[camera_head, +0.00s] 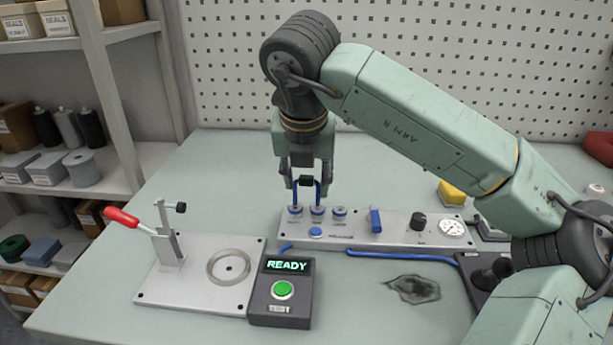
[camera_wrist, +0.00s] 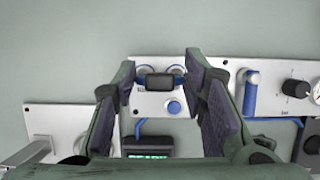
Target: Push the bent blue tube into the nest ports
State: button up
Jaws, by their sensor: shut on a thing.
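My gripper (camera_head: 307,183) points down over the left end of the grey panel and is shut on the bent blue tube (camera_head: 318,194). A black block (camera_wrist: 160,81) sits at the middle of the tube, between my fingers in the wrist view. The tube's two legs hang down over the left port (camera_head: 295,211) and the middle port (camera_head: 317,212) of the nest. The leg ends appear to meet the port tops; I cannot tell how deep they sit. A third, similar port (camera_head: 340,212) stands free to the right.
The panel also carries a blue lever (camera_head: 376,221), black knob (camera_head: 418,222) and gauge (camera_head: 452,228). In front are a test box reading READY (camera_head: 283,290) and a clamp plate (camera_head: 190,288) with a red-handled clamp. A dark stain (camera_head: 414,289) marks the table.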

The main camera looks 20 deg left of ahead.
jog(key=shift+f+b, duration=0.95)
dwell(0.7)
jog(key=o, duration=1)
jog(key=shift+r, duration=0.1)
jog(key=v, duration=1.2)
